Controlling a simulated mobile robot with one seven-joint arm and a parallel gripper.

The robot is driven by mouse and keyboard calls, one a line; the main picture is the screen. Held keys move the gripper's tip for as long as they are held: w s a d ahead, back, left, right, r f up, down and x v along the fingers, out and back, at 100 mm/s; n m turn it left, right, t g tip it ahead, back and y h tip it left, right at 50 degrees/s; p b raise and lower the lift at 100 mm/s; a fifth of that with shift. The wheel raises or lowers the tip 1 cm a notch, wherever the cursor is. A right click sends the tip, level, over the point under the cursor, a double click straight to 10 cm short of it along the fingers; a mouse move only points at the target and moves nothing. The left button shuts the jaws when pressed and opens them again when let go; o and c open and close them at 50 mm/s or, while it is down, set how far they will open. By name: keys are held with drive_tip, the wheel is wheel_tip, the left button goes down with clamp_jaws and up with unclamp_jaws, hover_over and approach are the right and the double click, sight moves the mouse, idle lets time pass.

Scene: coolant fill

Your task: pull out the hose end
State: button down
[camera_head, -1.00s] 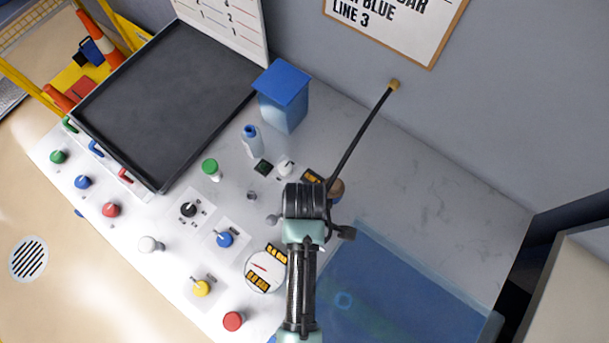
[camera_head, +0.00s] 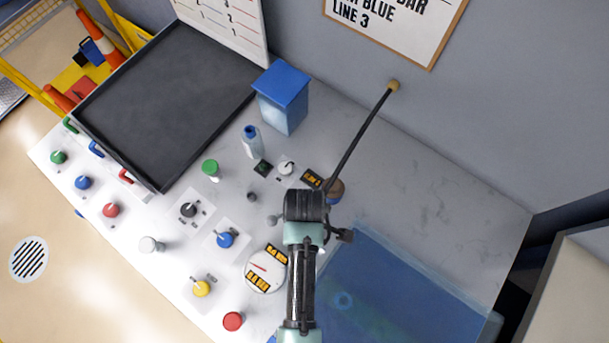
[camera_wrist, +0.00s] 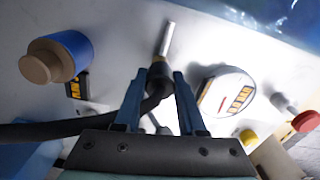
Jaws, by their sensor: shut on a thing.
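The hose end is a dark collar with a pale metal tip (camera_wrist: 168,38), seen in the wrist view. My gripper (camera_wrist: 159,84) is shut on the dark collar, one blue finger on each side. The tip sticks out beyond the fingers above the white counter; I see no socket around it. The black hose (camera_wrist: 45,128) runs from the grip to the left edge. In the head view my gripper (camera_head: 320,232) is over the counter beside the blue translucent basin, and my wrist hides the hose end there.
A blue cylinder with a tan knob (camera_wrist: 60,58) stands close to the grip. A round gauge (camera_head: 265,270) and several colored knobs lie left of my arm. The blue basin (camera_head: 400,285) is at right.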

drive_tip(key=c, duration=1.2)
unclamp_jaws()
drive_tip(key=c, duration=0.3)
drive_tip(key=shift+c, duration=0.3)
drive_tip(key=shift+r+p, duration=0.45)
drive_tip(key=shift+p, duration=0.1)
drive_tip(key=shift+r+p, duration=2.35)
drive_tip(key=shift+p, duration=0.2)
